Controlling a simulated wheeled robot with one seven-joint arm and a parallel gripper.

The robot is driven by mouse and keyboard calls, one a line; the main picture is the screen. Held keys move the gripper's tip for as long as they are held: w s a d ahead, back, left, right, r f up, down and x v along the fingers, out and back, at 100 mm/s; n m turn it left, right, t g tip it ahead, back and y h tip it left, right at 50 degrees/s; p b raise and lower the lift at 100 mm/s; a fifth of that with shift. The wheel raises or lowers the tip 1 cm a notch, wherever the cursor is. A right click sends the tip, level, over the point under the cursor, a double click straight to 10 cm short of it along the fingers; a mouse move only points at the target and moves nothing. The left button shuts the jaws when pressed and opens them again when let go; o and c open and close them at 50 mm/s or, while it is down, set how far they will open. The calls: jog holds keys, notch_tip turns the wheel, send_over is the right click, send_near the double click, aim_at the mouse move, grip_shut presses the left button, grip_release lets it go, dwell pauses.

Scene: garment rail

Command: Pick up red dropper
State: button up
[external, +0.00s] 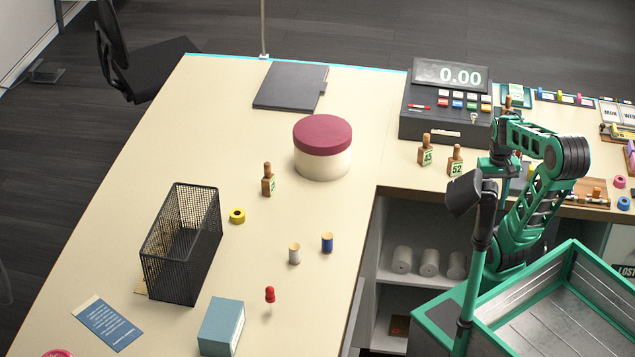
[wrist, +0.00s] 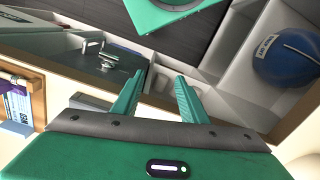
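The red dropper (external: 269,295) stands on the cream table near its front right edge in the external view, with its red bulb up. It does not show in the wrist view. My gripper (wrist: 155,88) shows in the wrist view with its two green fingers apart and nothing between them. My arm (external: 530,190) is folded at the right of the external view, well away from the dropper. The gripper's fingertips are hard to make out there.
A blue-green box (external: 221,327) and a black mesh basket (external: 181,243) stand left of the dropper. A round box (external: 322,160) and a cash register (external: 440,110) are farther back.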

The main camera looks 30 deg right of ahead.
notch_tip(320, 180, up, 11)
jog(key=s, duration=0.1)
jog(key=w+a+f+n+t, duration=0.1)
jog(key=w+a+n+t, duration=0.1)
jog(key=w+a+n, duration=0.5)
jog(key=w+a+f+n+t, duration=0.2)
jog(key=w+a, duration=0.2)
jog(key=w, duration=0.7)
jog(key=w+a+n+t+y, duration=0.1)
jog(key=w+a+n+y, duration=0.15)
jog(key=a, duration=0.75)
jog(key=w+a+n+y, duration=0.2)
jog(key=w+a+n, duration=0.2)
jog(key=a, duration=0.7)
jog(key=n+g+y, duration=0.5)
jog(key=n+y, duration=0.4)
send_near(270, 300)
notch_tip(270, 300, up, 5)
jog(key=a, duration=0.2)
jog(key=a+f, duration=0.5)
jog(key=a, duration=0.1)
jog(key=w+a+f, duration=0.1)
jog(key=a+f, duration=0.2)
jog(key=shift+a+f, duration=0.3)
jog(key=shift+a, duration=0.1)
grip_shut()
